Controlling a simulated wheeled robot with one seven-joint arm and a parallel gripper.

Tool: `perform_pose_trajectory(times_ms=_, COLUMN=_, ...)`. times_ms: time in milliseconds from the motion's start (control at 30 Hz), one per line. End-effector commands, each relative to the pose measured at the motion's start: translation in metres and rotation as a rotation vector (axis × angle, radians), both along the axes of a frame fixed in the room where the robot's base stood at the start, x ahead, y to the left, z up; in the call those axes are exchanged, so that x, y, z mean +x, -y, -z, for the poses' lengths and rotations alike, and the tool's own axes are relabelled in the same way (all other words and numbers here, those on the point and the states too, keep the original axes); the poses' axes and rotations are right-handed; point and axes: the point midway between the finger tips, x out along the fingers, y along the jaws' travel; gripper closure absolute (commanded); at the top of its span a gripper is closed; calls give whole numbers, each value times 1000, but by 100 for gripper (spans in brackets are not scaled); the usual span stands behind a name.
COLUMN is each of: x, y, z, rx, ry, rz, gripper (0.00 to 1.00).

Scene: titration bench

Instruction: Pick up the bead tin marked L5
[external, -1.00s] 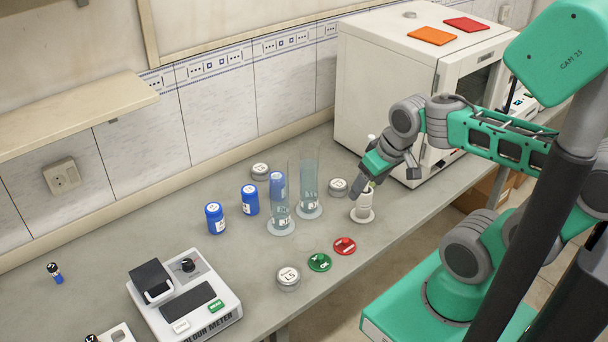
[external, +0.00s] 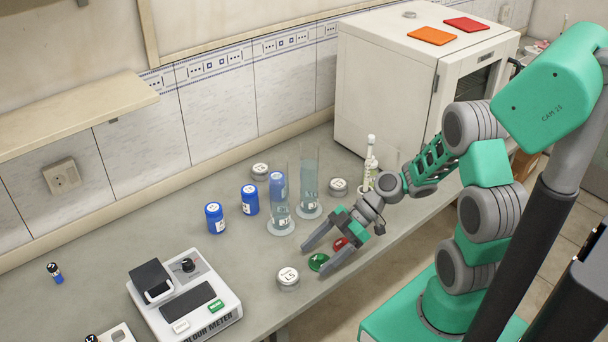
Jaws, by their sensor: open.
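The bead tin marked L5 (external: 288,279) is a short, round silver tin with a white lid. It stands on the grey bench near its front edge, right of the colour meter. My gripper (external: 312,258) is open and empty, with its two fingers spread and pointing down and left toward the tin. The fingers are up and to the right of the tin, apart from it as far as this view shows. A green disc (external: 318,262) lies by the fingertips, and a red disc (external: 339,243) is partly hidden by my gripper.
Other silver tins (external: 339,187) stand further back. The colour meter (external: 187,293) is left of the L5 tin. A white bottle (external: 370,165) stands near the white oven (external: 390,80).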

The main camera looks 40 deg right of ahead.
Motion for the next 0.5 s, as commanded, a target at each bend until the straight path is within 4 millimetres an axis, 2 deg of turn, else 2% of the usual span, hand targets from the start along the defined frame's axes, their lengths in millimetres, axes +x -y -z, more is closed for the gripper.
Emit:
perform_pose_trajectory(times_ms=100, x=1, y=-8, z=0, rx=104, ry=93, rz=-21, gripper=22)
perform_pose_trajectory(times_ms=367, x=5, y=-41, z=10, rx=110, ry=103, rz=-30, gripper=22)
perform_pose_trajectory(times_ms=500, x=7, y=-64, z=22, rx=109, ry=102, rz=-32, gripper=22)
